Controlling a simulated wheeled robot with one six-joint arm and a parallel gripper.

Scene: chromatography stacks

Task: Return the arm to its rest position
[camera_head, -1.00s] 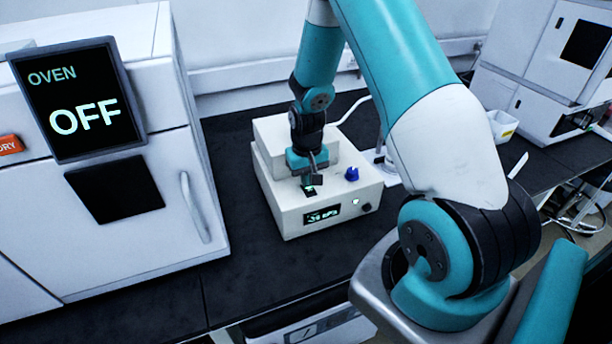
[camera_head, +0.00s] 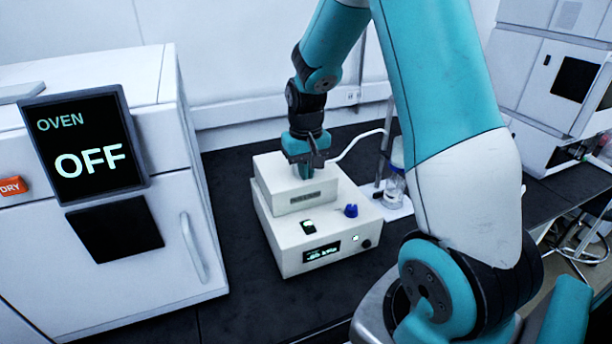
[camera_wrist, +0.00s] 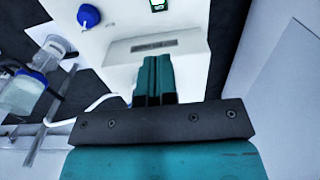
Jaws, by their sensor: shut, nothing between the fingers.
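My gripper (camera_head: 305,172) is at the end of my teal arm, above the raised back part of a white pump box (camera_head: 290,205) in the head view. In the wrist view the two teal fingers of my gripper (camera_wrist: 154,62) are together with nothing between them. The box has a lit display, a rocker switch (camera_head: 308,227) and a blue knob (camera_head: 351,211). The blue knob also shows at the top left of the wrist view (camera_wrist: 88,15). Whether the fingertips touch the box cannot be told.
An oven (camera_head: 120,180) with an OFF screen stands at the left. A clear bottle (camera_head: 394,185) with a tube stands right of the box. A white instrument (camera_head: 560,80) is at the back right. Dark bench top (camera_head: 240,290) is bare in front.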

